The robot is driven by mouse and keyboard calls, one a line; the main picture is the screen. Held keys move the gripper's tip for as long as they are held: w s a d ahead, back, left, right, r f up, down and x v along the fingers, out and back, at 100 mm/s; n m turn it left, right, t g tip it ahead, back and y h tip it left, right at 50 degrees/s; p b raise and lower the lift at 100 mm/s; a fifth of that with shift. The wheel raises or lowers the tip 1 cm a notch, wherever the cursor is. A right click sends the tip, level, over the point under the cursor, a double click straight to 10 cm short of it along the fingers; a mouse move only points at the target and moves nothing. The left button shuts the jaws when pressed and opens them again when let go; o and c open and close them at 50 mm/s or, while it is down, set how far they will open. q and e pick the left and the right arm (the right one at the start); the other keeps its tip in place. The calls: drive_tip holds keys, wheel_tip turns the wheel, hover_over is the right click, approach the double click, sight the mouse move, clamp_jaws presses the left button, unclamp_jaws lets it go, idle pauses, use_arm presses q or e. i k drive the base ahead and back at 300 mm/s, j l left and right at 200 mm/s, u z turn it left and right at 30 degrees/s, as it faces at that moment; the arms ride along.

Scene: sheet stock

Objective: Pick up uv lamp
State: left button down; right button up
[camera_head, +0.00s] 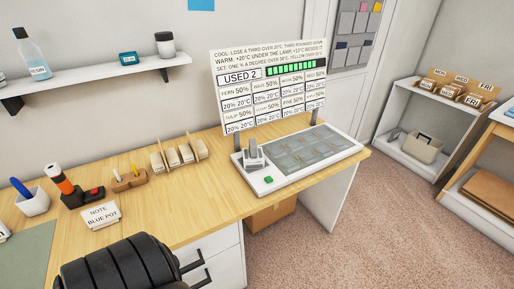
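No thing is clearly marked as the uv lamp. A small grey upright device (253,157) stands at the left end of a white panel unit (262,185) on the desk. An orange, white and black cylinder (60,179) stands tilted in a black base with a red part, at the left of the desk. I cannot tell which of these, if either, is the uv lamp. Neither of my grippers shows in this view.
The wooden desk (190,190) also holds a note card (100,215), a pen cup (32,200) and a card rack (180,156). A sign board (268,85) rises behind the panel unit. A black ribbed shape (115,265) blocks the front left. Shelves (420,150) stand at right.

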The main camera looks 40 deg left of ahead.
sight(253, 157)
drive_tip(key=u, duration=1.4)
